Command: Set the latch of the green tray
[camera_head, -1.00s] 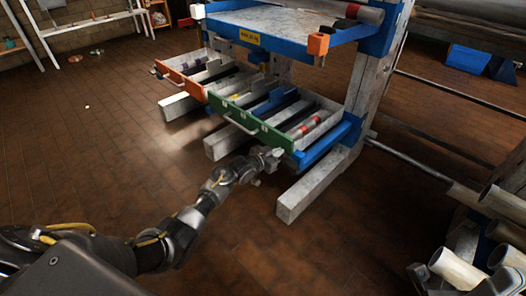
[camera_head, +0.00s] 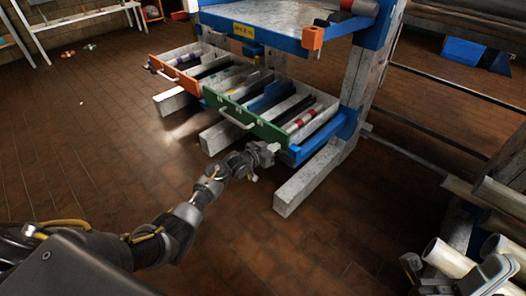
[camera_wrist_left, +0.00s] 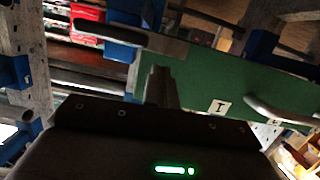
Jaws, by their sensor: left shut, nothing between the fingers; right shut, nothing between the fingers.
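The green tray (camera_head: 240,117) sits partly pulled out in the rack, with a white handle on its front. The front also shows in the left wrist view (camera_wrist_left: 230,75), with a small white marked label. A dark bar, seemingly the latch (camera_wrist_left: 130,34), crosses the plate's end and reaches past its edge. My left gripper (camera_head: 272,149) is shut and empty at the tray's right front corner. Its fingers (camera_wrist_left: 160,82) point at the plate just below the bar; I cannot tell whether they touch. My right gripper (camera_head: 411,264) is low at the right, shut and empty.
An orange-fronted tray (camera_head: 174,75) is left of the green one. The rack's blue upper shelf (camera_head: 270,30) overhangs them. A rack foot (camera_head: 300,190) juts forward under the corner. Pale pipes (camera_head: 450,258) lie at lower right. The floor in front is open.

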